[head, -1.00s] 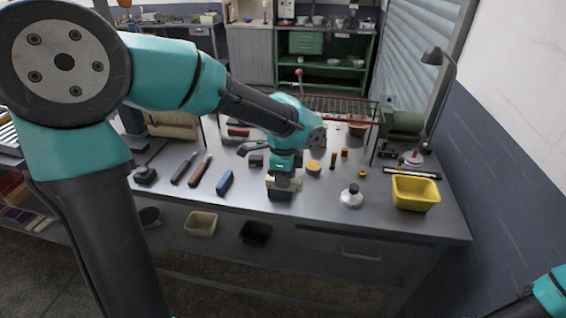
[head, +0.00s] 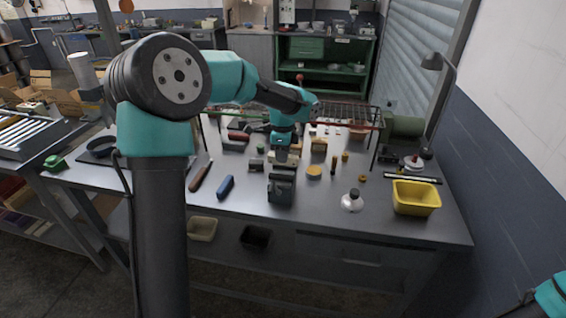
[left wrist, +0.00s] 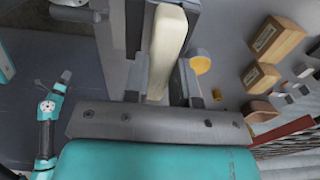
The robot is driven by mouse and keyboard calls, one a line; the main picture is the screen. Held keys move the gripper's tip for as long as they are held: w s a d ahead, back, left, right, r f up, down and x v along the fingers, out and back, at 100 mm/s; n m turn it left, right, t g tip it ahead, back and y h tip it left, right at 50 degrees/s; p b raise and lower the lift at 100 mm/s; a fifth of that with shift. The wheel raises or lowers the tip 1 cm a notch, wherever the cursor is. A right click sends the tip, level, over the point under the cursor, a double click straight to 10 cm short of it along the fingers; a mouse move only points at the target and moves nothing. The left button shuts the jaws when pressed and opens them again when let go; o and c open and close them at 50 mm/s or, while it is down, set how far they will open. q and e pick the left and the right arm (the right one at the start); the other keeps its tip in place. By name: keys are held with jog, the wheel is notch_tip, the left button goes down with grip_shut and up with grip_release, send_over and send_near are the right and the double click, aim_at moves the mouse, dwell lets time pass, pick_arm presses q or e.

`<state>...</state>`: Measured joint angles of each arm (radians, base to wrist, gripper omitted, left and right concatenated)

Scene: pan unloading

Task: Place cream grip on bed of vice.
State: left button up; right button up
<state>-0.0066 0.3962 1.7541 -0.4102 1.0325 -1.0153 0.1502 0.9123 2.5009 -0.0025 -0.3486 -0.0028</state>
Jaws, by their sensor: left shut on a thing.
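My left gripper (head: 282,150) is shut on the cream grip (left wrist: 166,45), a pale, long block that stands out between its two fingers in the left wrist view. In the head view the cream grip (head: 292,157) shows only as a small pale patch below the gripper. The dark grey vice (head: 281,188) stands near the table's front edge, just below and in front of the gripper in the picture. I cannot tell from these frames whether the grip touches the vice. My right gripper is out of the head view; only a bit of that arm shows at bottom right.
A yellow bin (head: 415,197) and a white, dark-topped bottle (head: 352,201) stand right of the vice. A blue-handled tool (head: 225,187) and a dark red one (head: 201,177) lie left of it. A wire rack (head: 335,113) stands behind. The front right tabletop is mostly clear.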

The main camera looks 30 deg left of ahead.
pick_arm(q)
jog(key=shift+f, duration=1.75)
jog(key=shift+f, duration=0.1)
jog(key=o, duration=0.9)
notch_tip(320, 180, up, 12)
jog(key=shift+r, duration=0.15)
